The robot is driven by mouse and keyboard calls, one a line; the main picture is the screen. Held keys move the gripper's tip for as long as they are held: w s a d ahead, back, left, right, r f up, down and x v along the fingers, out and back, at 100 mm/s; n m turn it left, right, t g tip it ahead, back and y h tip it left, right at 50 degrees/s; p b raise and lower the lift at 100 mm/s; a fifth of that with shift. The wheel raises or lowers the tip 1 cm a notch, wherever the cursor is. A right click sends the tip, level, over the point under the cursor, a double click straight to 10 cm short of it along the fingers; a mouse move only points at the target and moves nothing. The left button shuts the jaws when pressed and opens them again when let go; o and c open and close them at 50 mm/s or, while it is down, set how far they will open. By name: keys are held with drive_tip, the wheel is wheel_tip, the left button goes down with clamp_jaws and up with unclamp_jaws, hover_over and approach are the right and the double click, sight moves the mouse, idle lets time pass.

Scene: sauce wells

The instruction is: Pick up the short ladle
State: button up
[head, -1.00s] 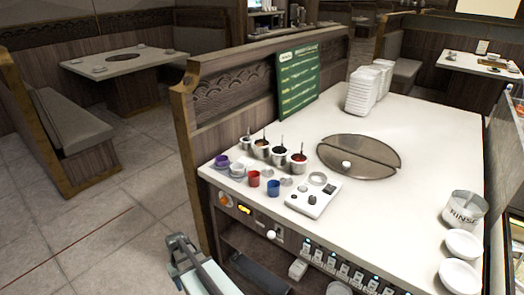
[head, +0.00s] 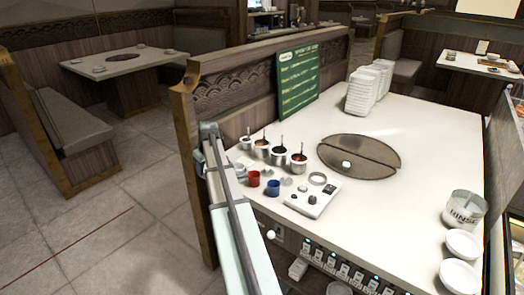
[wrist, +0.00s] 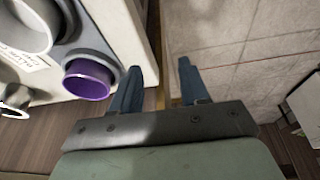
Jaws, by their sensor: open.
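I cannot tell which ladle is the short one. My gripper (wrist: 158,78) is open and empty in the wrist view, its two fingers over the counter's edge and the floor. No ladle lies between the fingers. In the head view my arm rises in front of the counter's left end, left of the wells.
A purple cup (wrist: 88,80) is just left of my fingers. A red cup (head: 253,179) and a blue cup (head: 273,187) stand before the wells, with a control panel (head: 313,197) to their right. A wooden partition (head: 230,92) borders the counter (head: 420,135).

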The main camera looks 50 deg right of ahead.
drive_tip(key=s+d+r+n+g, duration=0.1)
drive_tip(key=s+d+r+n, duration=0.1)
drive_tip(key=d+r+n, duration=0.6)
drive_tip(key=s+d+r+n+g, duration=0.15)
drive_tip(key=d+r+n, duration=0.25)
drive_tip(key=d, duration=0.8)
drive_tip(key=s+d+r+n+g, duration=0.1)
drive_tip(key=s+d+r+n, duration=0.2)
drive_tip(key=d+r+n, duration=0.5)
drive_tip(key=m, duration=0.1)
hover_over(264, 136)
wheel_tip(264, 136, down, 11)
drive_tip(key=shift+y, duration=0.3)
drive_tip(key=shift+w+d+f, duration=0.1)
drive_tip(key=shift+f, duration=1.2)
drive_tip(key=shift+w+d+f, duration=0.1)
drive_tip(key=shift+f, duration=1.2)
clamp_jaws()
